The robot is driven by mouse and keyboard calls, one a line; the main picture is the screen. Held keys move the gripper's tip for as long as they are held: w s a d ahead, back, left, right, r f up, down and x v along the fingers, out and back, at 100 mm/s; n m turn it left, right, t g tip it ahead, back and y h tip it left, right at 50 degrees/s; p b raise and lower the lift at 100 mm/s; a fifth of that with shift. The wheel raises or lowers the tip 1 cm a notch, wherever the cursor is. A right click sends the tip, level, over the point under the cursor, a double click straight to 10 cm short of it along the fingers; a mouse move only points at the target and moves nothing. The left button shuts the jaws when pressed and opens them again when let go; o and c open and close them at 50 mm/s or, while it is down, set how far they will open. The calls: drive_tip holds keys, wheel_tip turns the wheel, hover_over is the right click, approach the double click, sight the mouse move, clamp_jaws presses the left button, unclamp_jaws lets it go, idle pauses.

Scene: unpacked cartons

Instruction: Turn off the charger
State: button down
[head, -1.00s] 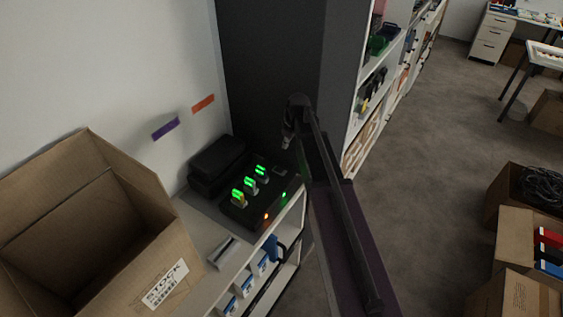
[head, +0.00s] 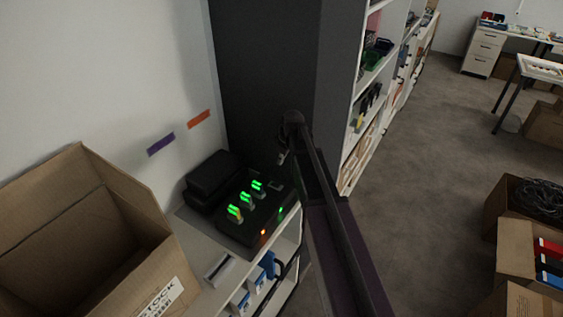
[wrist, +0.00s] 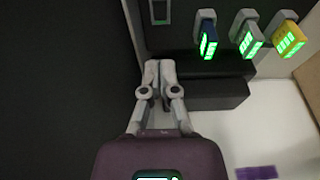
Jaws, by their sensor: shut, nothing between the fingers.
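The charger (head: 236,226) is a black box on the white shelf top. Three modules with green lights stand in its slots, and one slot at its far end looks empty. A red light (head: 263,232) and a green light (head: 281,210) glow on its front side. My gripper (head: 282,158) is beyond the charger's far end, in front of the dark panel. In the wrist view my gripper (wrist: 160,66) is shut and empty. The charger (wrist: 178,38) fills the top there, with the lit modules at upper right. The front lights are out of that view.
Black cases (head: 211,180) lie behind the charger, against the wall. An open carton (head: 150,283) stands at left. A tall dark panel (head: 265,70) rises behind my gripper. Shelving stands to the right, then open floor (head: 420,180) with cartons at far right.

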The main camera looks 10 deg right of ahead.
drive_tip(key=b, duration=0.8)
hover_over(277, 185)
drive_tip(key=shift+s+d+f+x, duration=0.1)
drive_tip(key=shift+s+d+x, duration=0.15)
drive_tip(key=shift+x, duration=1.1)
drive_tip(key=shift+s+d+f+x, duration=0.1)
drive_tip(key=shift+s+d+x, duration=0.1)
drive_tip(key=shift+x, duration=1.2)
drive_tip(key=shift+s+d+f+x, duration=0.15)
drive_tip(key=shift+d+x, duration=0.1)
drive_tip(key=shift+x, duration=1.1)
drive_tip(key=shift+s+d+f+b, duration=0.1)
drive_tip(key=shift+d+f+b, duration=0.05)
drive_tip(key=shift+f+b, duration=0.7)
drive_tip(key=shift+s+d+f+b, duration=0.1)
drive_tip(key=shift+f+b, duration=0.65)
drive_tip(key=shift+b, duration=0.05)
